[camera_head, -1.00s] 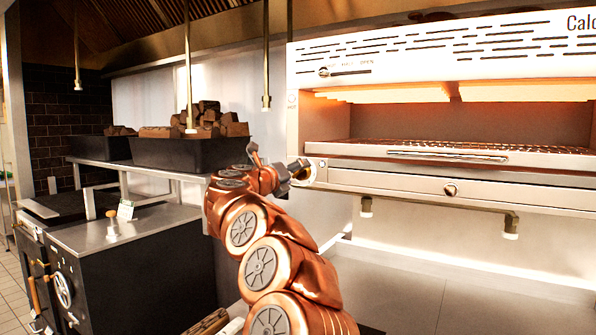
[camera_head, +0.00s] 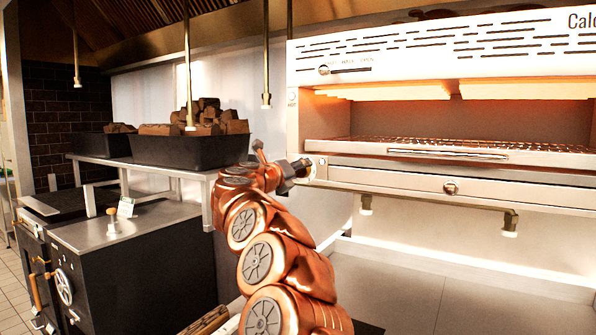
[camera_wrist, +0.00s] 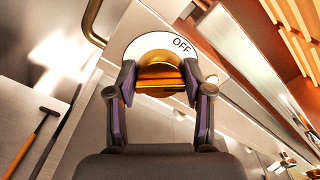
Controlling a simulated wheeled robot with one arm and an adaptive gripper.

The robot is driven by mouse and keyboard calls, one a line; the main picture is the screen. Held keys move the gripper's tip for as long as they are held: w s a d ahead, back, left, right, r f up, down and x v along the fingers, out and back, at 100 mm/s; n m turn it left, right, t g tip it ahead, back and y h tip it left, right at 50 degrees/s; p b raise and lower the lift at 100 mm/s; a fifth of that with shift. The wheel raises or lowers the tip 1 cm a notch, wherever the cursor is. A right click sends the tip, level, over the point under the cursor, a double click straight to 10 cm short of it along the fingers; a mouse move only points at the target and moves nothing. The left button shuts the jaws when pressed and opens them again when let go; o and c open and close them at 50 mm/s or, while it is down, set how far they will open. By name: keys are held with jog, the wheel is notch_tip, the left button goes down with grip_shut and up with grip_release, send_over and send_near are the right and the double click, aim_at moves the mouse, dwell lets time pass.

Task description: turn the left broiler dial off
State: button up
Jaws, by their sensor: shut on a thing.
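The left broiler dial (camera_wrist: 159,70) is a brass knob on a round white plate (camera_wrist: 143,48) marked OFF, seen in the wrist view. The OFF word sits above and right of the knob. My gripper (camera_wrist: 159,82) has one finger on each side of the knob and is shut on it. The knob's pointer cannot be made out. In the head view my gripper (camera_head: 299,169) is at the left end of the broiler's (camera_head: 400,180) front rail and hides most of the dial.
Another knob (camera_head: 450,187) is at the middle of the rail. The broiler's grill rack (camera_head: 448,153) is above it.

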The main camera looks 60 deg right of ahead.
jog(key=c, duration=0.3)
jog(key=shift+c, duration=0.2)
jog(key=shift+n+p, duration=0.35)
jog(key=shift+n, duration=0.05)
jog(key=n+p, duration=0.2)
jog(key=shift+r+n, duration=0.1)
jog(key=shift+n, duration=0.2)
jog(key=n+p, duration=0.3)
jog(key=shift+f+n+p, duration=0.25)
jog(key=shift+n+p, duration=1.1)
jog(key=shift+n, duration=0.35)
jog(key=o, duration=1.1)
jog(key=shift+o, duration=0.2)
